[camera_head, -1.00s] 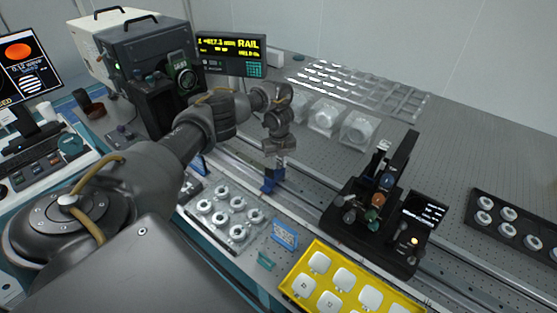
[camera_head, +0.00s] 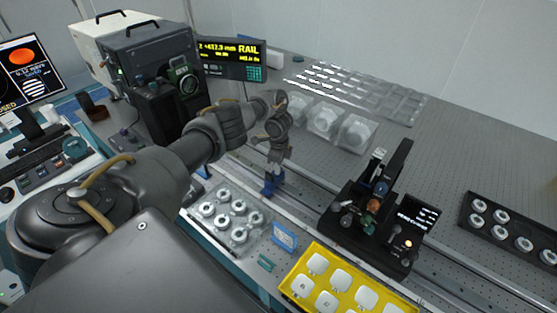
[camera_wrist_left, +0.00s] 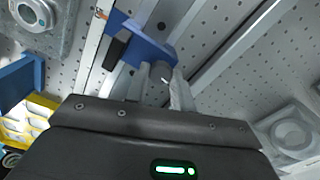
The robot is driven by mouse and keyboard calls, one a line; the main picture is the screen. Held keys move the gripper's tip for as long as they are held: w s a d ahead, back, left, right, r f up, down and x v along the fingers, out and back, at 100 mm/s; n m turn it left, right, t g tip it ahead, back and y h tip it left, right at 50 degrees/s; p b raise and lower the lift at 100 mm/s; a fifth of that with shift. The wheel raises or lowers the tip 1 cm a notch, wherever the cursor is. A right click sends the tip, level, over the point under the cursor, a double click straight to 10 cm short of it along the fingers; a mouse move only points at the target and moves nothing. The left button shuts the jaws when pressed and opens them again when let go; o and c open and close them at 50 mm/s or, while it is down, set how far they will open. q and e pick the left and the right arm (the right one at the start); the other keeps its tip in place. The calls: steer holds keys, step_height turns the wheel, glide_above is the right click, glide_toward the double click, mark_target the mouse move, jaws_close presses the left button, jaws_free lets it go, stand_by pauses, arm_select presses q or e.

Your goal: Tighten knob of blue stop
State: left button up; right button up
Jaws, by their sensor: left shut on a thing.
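The blue stop (camera_head: 269,186) sits on the long rail near the middle of the head view. In the left wrist view the blue stop (camera_wrist_left: 146,42) is a blue block with a black part on its left side. My left gripper (camera_head: 273,168) points down at the stop from above. In the left wrist view its fingers (camera_wrist_left: 158,82) are closed around a small grey knob (camera_wrist_left: 160,69) at the stop's near edge. The fingers hide part of the knob. My right gripper is not in view.
A black device with coloured knobs (camera_head: 372,217) stands on the rail to the right. A yellow tray (camera_head: 312,292) and a tray of ring-shaped parts (camera_head: 203,225) lie in front. A small blue-framed sign (camera_head: 285,237) stands between them. Clear plastic boxes (camera_head: 322,119) stand behind.

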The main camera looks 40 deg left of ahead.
arm_select(q)
steer(key=shift+n+p, duration=0.4)
steer(key=shift+n, duration=0.8)
steer(key=o, duration=1)
steer(key=shift+r, duration=0.1)
step_height(320, 180, up, 6)
steer(key=shift+f+p, duration=0.25)
steer(key=shift+p, duration=0.35)
step_height(320, 180, up, 5)
steer(key=p, duration=0.3)
steer(key=shift+p, duration=0.4)
